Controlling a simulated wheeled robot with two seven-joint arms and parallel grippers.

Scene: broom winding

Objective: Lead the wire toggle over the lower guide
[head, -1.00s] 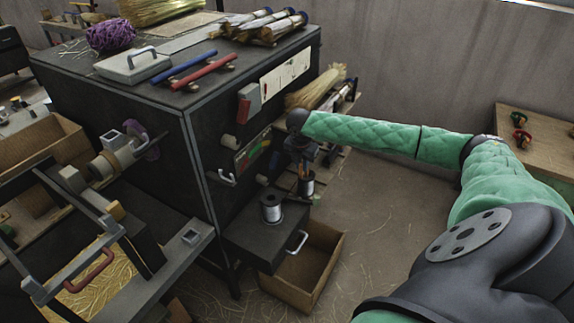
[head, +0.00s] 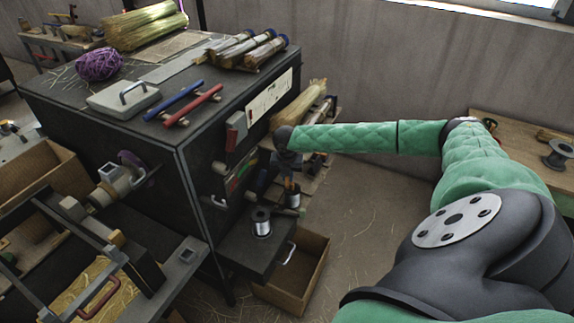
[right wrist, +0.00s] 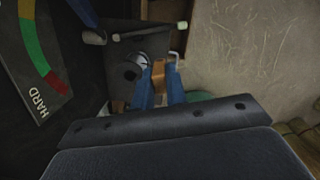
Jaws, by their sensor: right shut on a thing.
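My right gripper (head: 279,180) is low beside the machine's right face, above the dark shelf. In the right wrist view its blue fingers (right wrist: 158,88) are shut on a small orange-brown piece (right wrist: 159,74), which looks like the wire toggle. It also shows as an orange spot in the head view (head: 290,187). No wire can be made out. A pale roller (head: 220,168) and a metal hook (head: 219,202) stick out of the machine face left of the gripper; I cannot tell which is the lower guide. My left gripper is not in view.
A wire spool (head: 261,222) stands on the dark shelf (head: 240,252), with an open wooden box (head: 312,270) below. The machine (head: 110,140) carries bristle bundles and blue and red handles on top. A coloured dial marked HARD (right wrist: 38,62) is close left. Floor to the right is clear.

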